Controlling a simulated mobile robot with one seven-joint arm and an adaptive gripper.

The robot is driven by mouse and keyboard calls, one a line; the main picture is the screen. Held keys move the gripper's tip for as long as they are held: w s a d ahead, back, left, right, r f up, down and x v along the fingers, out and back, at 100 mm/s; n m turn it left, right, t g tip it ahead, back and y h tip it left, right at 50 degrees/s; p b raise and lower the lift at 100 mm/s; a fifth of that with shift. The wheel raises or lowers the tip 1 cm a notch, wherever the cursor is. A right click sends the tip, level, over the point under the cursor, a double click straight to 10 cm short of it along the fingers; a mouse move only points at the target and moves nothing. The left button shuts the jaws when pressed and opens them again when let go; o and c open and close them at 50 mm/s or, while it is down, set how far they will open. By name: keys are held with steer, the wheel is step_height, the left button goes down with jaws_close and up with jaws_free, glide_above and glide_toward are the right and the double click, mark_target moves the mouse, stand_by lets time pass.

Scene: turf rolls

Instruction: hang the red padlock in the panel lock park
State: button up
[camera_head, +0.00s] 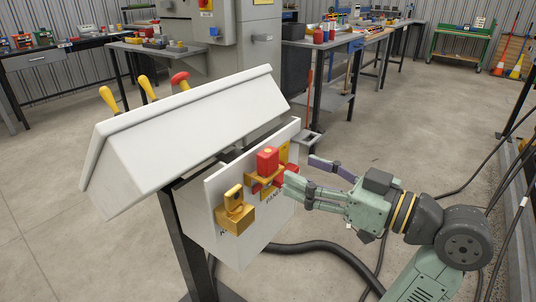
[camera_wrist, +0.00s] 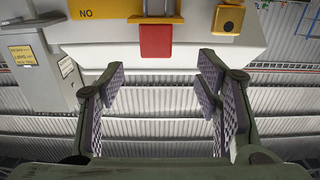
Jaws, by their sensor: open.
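The red padlock (camera_head: 267,160) is at the middle yellow bracket (camera_head: 252,182) on the front of the white box, above a label that appears to read "PANEL". In the wrist view the padlock's red body (camera_wrist: 155,42) shows with a grey shackle above it. I cannot tell how the shackle sits in the bracket. My gripper (camera_head: 303,171) is open just right of the padlock. In the wrist view its spread fingers (camera_wrist: 158,88) have nothing between them, and the padlock lies beyond the tips.
A black hose (camera_head: 320,250) crosses the floor below my arm. Workbenches stand further back.

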mark_target(274, 153)
steer(key=x, duration=0.4)
steer(key=shift+s+a+r, duration=0.1)
steer(key=shift+a, duration=0.05)
steer(key=w+a+p, duration=0.2)
steer(key=w+a, duration=0.1)
steer(key=shift+w+r, duration=0.1)
steer(key=shift+r, duration=0.3)
steer(key=shift+w+a, duration=0.3)
steer(key=shift+a, duration=0.1)
steer(key=shift+c, duration=0.5)
steer(key=c, duration=1.2)
